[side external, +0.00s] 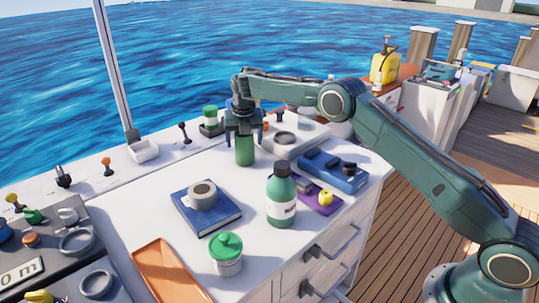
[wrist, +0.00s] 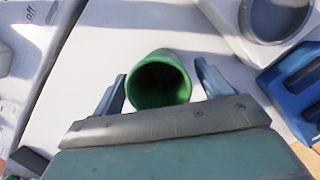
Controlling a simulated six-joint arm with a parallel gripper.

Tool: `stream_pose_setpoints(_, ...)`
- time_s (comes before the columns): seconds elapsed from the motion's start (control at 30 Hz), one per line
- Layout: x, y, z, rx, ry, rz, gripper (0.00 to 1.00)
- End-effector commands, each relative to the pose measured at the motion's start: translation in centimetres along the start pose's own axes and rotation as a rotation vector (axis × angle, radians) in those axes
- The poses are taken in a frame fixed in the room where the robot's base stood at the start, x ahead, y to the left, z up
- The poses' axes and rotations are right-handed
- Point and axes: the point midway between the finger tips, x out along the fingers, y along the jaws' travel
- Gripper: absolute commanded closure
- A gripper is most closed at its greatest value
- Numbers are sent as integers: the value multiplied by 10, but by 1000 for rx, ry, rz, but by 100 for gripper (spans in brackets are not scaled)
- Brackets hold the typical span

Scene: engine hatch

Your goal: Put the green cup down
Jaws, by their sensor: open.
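The green cup (side external: 245,151) stands upright on the white counter (side external: 160,238), below my gripper (side external: 244,138). In the wrist view the green cup (wrist: 158,82) shows its open mouth, with a dark inside. My gripper (wrist: 158,88) is open, with one finger on each side of the cup. A gap shows between the cup and each finger in the wrist view. The upper part of the cup is partly hidden by the gripper in the side view.
A blue book (side external: 208,219) with a grey roll (side external: 203,195), a green bottle (side external: 281,198), a green-lidded jar (side external: 226,256), a purple item (side external: 322,203) and a blue case (side external: 335,172) stand in front. Levers line the back edge. Counter left of the cup is clear.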

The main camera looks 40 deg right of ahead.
Motion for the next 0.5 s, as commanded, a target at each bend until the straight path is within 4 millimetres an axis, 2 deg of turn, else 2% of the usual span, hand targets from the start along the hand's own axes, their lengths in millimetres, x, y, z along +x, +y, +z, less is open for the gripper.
stream_pose_setpoints(0.3,-52,1,0,0,-3,1,23)
stream_pose_setpoints(0.5,-80,0,0,0,-2,0,23)
